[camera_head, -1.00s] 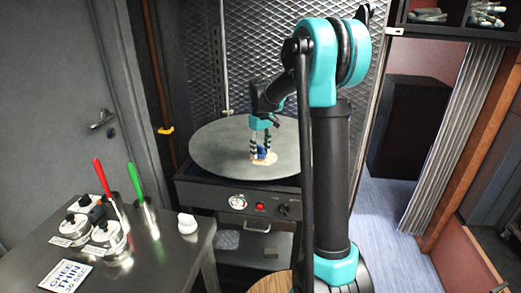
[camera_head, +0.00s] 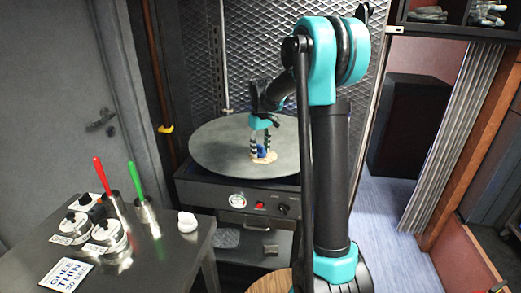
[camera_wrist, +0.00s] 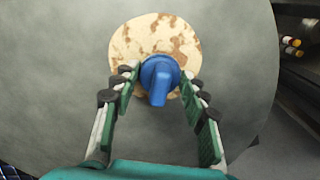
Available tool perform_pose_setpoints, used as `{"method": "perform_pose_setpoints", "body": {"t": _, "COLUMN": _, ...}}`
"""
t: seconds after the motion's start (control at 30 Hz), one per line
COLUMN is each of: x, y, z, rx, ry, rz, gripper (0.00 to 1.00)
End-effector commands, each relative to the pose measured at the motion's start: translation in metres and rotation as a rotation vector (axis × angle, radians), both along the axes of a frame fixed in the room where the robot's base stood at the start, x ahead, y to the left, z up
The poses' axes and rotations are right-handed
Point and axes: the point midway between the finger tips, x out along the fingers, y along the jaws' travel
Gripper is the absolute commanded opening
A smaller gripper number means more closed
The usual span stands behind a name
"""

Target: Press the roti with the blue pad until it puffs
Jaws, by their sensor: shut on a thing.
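The roti (camera_wrist: 150,37) is a pale round with brown patches and lies flat on the grey round griddle (camera_wrist: 60,60). In the head view the roti (camera_head: 264,159) shows at the foot of my gripper, near the middle of the griddle (camera_head: 215,150). The blue pad (camera_wrist: 158,76) sits over the lower middle of the roti in the wrist view, its handle toward me. My gripper (camera_wrist: 159,80) is shut on the blue pad, one finger on each side. Whether the pad presses on the roti or hovers just above it, I cannot tell. No clear bulge shows in the roti.
The griddle stands on a dark stove with a dial and a red light (camera_head: 260,205). A steel table (camera_head: 180,255) at left holds lidded pots (camera_head: 108,235), red- and green-handled tools, a white object (camera_head: 187,222) and a sign. A mesh wall stands behind.

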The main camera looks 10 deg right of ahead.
Motion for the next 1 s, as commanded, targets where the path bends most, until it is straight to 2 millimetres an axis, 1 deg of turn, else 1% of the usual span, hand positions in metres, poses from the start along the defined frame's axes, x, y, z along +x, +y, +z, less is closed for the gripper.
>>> {"method": "perform_pose_setpoints", "body": {"t": 0.4, "x": -0.001, "y": 0.000, "z": 0.001, "rx": -0.001, "ry": 0.001, "rz": 0.000, "gripper": 0.20}}
{"method": "perform_pose_setpoints", "body": {"t": 1.0, "x": 0.000, "y": 0.000, "z": 0.044, "rx": 0.000, "ry": 0.000, "rz": 0.000, "gripper": 0.20}}
